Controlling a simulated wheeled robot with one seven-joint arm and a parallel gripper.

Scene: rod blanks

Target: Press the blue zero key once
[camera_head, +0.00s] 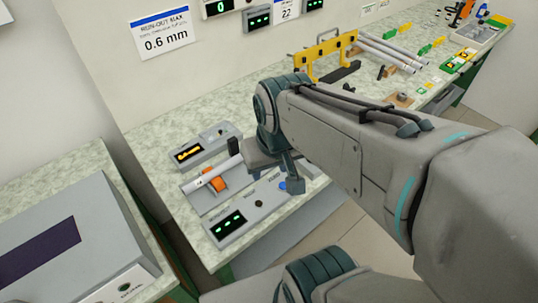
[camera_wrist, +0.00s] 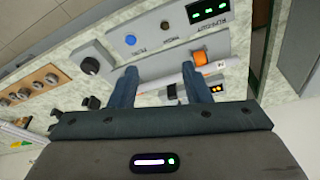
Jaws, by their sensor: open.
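The blue zero key (camera_head: 283,186) is a small round button on a grey panel (camera_head: 256,208) with a green-lit display. In the wrist view the key (camera_wrist: 130,39) stands out past the tip of the left finger, with a dark button to its right. My gripper (camera_head: 275,172) is over the bench by this panel, its fingers partly hidden by its own body. In the wrist view my gripper (camera_wrist: 160,69) has its two fingers apart with nothing held between them. The key looks apart from the fingertips, though the exact gap is hard to tell.
Behind the panel, a pale rod (camera_head: 213,174) lies in a fixture with an orange part (camera_head: 218,184). A unit with an amber display (camera_head: 188,153) stands beyond it. A yellow rack (camera_head: 325,54) and several rods are farther along the bench. A grey machine (camera_head: 70,245) is at lower left.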

